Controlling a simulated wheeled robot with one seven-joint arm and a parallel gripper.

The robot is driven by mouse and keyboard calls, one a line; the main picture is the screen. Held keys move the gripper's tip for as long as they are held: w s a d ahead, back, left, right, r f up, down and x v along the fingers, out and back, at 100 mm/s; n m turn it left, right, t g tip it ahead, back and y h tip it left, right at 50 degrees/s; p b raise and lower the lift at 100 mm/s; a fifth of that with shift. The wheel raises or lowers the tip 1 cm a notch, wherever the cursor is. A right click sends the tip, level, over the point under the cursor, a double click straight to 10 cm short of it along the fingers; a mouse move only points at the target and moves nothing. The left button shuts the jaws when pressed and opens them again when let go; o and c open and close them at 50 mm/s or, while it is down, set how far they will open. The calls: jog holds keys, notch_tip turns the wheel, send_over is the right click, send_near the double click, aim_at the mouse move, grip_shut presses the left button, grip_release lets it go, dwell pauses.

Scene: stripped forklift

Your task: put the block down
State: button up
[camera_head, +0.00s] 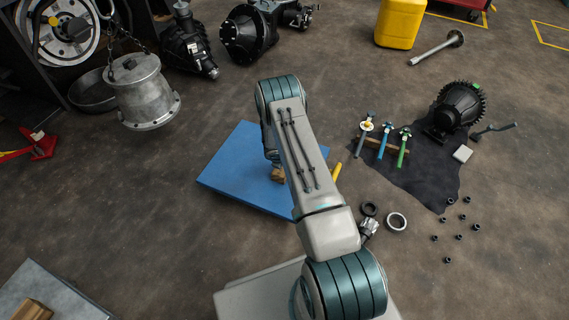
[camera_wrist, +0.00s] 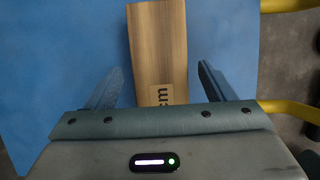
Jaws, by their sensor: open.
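A wooden block (camera_wrist: 158,45) with a dark-lettered label lies on or just over a blue mat (camera_wrist: 60,50) in the wrist view. My gripper (camera_wrist: 160,72) is open, with one finger on each side of the block and a gap showing at both sides. In the head view, part of the block (camera_head: 277,174) shows beside my arm over the blue mat (camera_head: 235,170). My arm hides the gripper there. Whether the block rests fully flat on the mat is hard to tell.
A yellow bar (camera_head: 337,173) lies by the mat's right edge. Rings (camera_head: 396,222), tools on a dark cloth (camera_head: 430,185) and several nuts lie farther right. A hanging metal bucket (camera_head: 146,95) is at left. Another wooden block (camera_head: 32,310) sits on a grey plate (camera_head: 65,290) at lower left.

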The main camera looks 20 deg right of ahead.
jog(key=s+a+r+m+p, duration=0.1)
jog(key=s+r+m, duration=0.3)
jog(key=r, duration=0.8)
jog(key=s+a+r+m+h, duration=0.1)
jog(key=s+r+m, duration=0.3)
jog(key=r, duration=0.8)
jog(key=s+a+r+m+p, duration=0.15)
jog(key=r+m, duration=0.45)
jog(key=r, duration=0.6)
jog(key=s+a+r+m+y, duration=0.1)
jog(key=s+a+r+m, duration=0.2)
jog(key=s, duration=0.5)
jog(key=s+a+r+m+g+y, duration=0.1)
jog(key=s+a+r+m, duration=0.2)
jog(key=s+r+m, duration=0.2)
jog(key=s+a+r+m+g+y, duration=0.1)
jog(key=s+a+r+m+y, duration=0.1)
jog(key=s, duration=1)
notch_tip(320, 180, up, 2)
jog(key=a+m, duration=0.1)
jog(key=m, duration=0.1)
jog(key=shift+a+m+b, duration=0.2)
jog(key=shift+m+b, duration=0.1)
jog(key=shift+m, duration=0.1)
